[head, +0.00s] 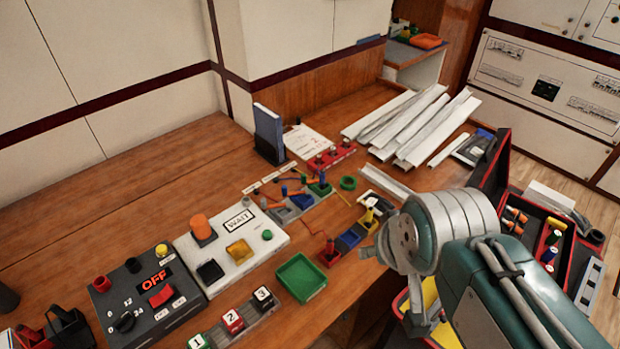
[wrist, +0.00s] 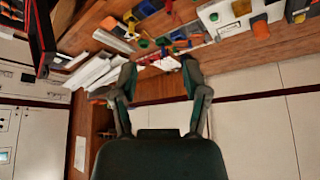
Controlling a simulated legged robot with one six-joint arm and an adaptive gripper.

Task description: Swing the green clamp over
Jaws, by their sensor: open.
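A small green clamp-like block with a dark upright post (head: 320,187) stands at the right end of the back row of coloured blocks on the wooden bench, beside a blue one (head: 302,200). I cannot make out its exact lever position. My gripper (wrist: 159,72) is open and empty in the wrist view, its two fingers spread apart. It hangs above the bench's right edge in the head view, mostly behind my arm, to the right of the green block and apart from it.
A front row holds red (head: 329,256), blue (head: 350,238) and yellow (head: 369,220) blocks. A green ring (head: 348,183), a green tray (head: 301,278), a white WAIT panel (head: 238,262) and white strips (head: 415,122) lie around. Bare bench (head: 120,190) is at the left.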

